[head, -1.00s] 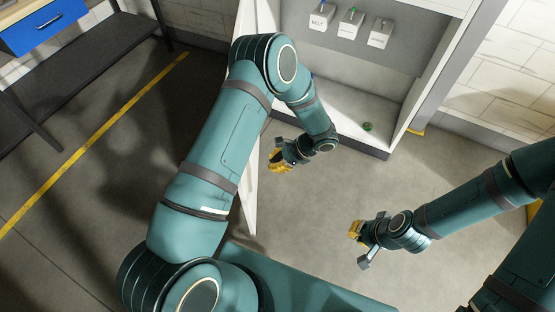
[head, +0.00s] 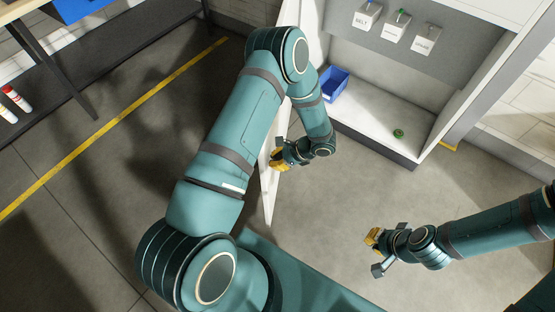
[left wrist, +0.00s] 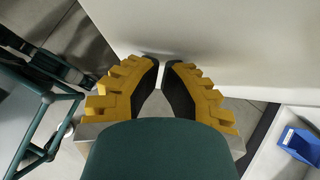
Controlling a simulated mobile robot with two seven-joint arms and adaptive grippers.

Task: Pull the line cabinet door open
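The line cabinet (head: 385,148) stands at the upper middle of the head view. Its white door (head: 268,195) stands open, swung out towards me, partly hidden behind my left arm. My left gripper (head: 276,161) is beside the door's inner face, low down near its free end.
Inside the cabinet are a blue bin (head: 331,84), a small green object (head: 398,133) and labelled white boxes (head: 396,26). The bin also shows in the left wrist view (left wrist: 299,144). A dark shelf rack (head: 95,75) stands at upper left. Floor between my arms is clear.

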